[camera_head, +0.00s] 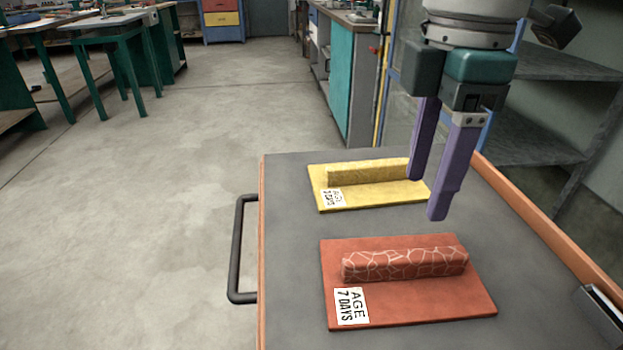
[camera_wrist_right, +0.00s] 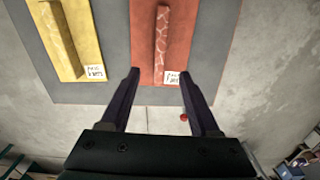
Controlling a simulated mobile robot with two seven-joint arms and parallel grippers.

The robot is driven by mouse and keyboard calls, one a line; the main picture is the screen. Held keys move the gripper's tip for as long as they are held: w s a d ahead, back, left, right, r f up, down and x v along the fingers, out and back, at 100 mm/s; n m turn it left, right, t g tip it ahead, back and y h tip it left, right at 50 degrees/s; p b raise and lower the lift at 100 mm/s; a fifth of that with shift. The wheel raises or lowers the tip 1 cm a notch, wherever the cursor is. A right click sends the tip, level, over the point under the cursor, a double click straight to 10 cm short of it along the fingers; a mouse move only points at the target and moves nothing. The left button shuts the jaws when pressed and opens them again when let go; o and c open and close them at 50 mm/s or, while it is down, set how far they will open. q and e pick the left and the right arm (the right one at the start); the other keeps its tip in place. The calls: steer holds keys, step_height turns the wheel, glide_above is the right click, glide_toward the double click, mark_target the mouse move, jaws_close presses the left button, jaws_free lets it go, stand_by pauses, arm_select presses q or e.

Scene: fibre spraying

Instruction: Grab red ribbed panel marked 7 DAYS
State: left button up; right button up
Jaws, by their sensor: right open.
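The red ribbed panel (camera_head: 425,300) lies flat on the grey cart top, with a raised rib (camera_head: 405,264) covered in pale crack-like lines. Its white label (camera_head: 351,306) reads AGE 7 DAYS at the front left corner. My right gripper (camera_head: 427,198) is open and empty, pointing down above the cart, behind the red rib and near the yellow panel's right end. In the right wrist view, the red panel (camera_wrist_right: 176,52) and its rib (camera_wrist_right: 161,40) appear beyond the open fingertips (camera_wrist_right: 158,73). My left gripper is not in view.
A yellow ribbed panel (camera_head: 375,194) with a label lies behind the red one, with a narrow gap between. The grey cart top (camera_head: 290,290) has a wooden edge (camera_head: 540,225) at right and a black handle (camera_head: 238,250) at left. Shelving (camera_head: 555,110) stands close behind right.

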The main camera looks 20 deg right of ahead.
mark_target(408, 255)
steer(key=f, duration=0.3)
steer(key=f+b, duration=0.1)
steer(key=shift+w+d+f, duration=0.2)
steer(key=shift+w+f, duration=0.05)
steer(key=f, duration=0.3)
steer(key=f+b, duration=0.1)
steer(key=f, duration=0.1)
steer(key=shift+s+a+f, duration=0.15)
steer(key=shift+s, duration=0.25)
steer(key=shift+f, duration=0.4)
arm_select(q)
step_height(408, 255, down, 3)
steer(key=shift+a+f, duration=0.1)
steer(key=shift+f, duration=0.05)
arm_select(e)
steer(key=shift+w, duration=0.1)
steer(key=c, duration=0.4)
jaws_close()
